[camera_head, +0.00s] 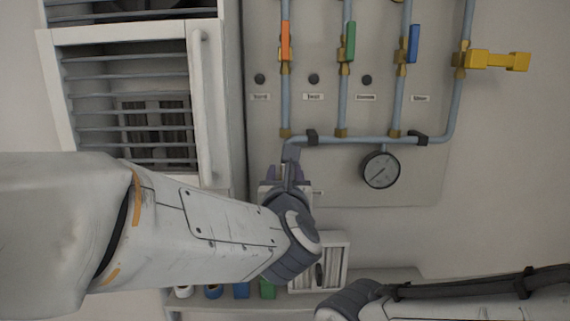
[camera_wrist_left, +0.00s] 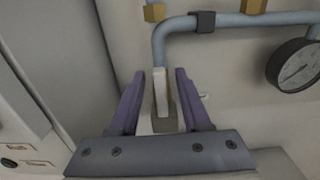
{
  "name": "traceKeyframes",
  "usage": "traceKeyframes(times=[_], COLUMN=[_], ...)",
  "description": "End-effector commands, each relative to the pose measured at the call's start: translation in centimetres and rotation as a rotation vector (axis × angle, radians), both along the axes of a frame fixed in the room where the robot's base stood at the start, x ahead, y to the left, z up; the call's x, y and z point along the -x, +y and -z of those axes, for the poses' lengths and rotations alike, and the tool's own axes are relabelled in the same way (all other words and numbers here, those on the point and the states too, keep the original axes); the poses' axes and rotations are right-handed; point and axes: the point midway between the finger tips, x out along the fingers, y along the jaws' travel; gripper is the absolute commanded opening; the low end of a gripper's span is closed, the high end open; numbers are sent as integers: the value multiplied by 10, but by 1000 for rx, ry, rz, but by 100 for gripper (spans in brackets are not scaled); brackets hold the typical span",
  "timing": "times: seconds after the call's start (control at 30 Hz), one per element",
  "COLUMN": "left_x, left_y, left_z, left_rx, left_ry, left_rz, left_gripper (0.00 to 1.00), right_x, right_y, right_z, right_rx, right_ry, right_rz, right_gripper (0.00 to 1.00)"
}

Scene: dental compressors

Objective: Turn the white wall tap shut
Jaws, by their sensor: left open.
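The white wall tap's lever (camera_wrist_left: 160,92) shows in the left wrist view, below the end of the blue-grey pipe (camera_wrist_left: 158,45). It looks roughly in line with the pipe. My left gripper (camera_wrist_left: 160,74) is open, with one purple finger on each side of the lever and a visible gap on both sides. In the head view my left gripper (camera_head: 285,172) is at the pipe's lower left end and hides most of the tap. My right arm comes in at the lower right; its gripper does not show.
A round gauge (camera_head: 381,170) hangs right of the left gripper. Orange (camera_head: 285,40), green (camera_head: 349,42), blue (camera_head: 414,43) and yellow (camera_head: 500,61) valve handles are higher on the panel. A louvred cabinet (camera_head: 125,95) stands close on the left. A shelf with small items is below.

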Motion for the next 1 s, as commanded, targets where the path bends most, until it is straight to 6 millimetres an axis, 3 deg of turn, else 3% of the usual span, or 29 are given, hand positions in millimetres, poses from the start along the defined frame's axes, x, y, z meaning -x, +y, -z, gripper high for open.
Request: traceKeyframes(times=[0.27,0.3,0.4,0.43,0.77,1.0], left_x=[-3,-2,-2,-2,-2,-2], left_y=[0,0,0,0,-1,-5], left_z=[1,1,1,1,1,4], left_rx=[-1,-1,-1,-1,-19,-123], left_ry=[0,0,0,0,0,-2], left_rz=[1,1,1,1,1,3], left_gripper=[48,44,5,0,0,0], right_x=[0,0,0,0,0,0], right_y=[0,0,0,0,0,0], right_z=[-1,-1,-1,-1,3,17], right_rx=[0,0,0,0,0,0], right_ry=[0,0,0,0,0,0], right_rz=[0,0,0,0,0,-1], right_gripper=[50,50,50,50,50,50])
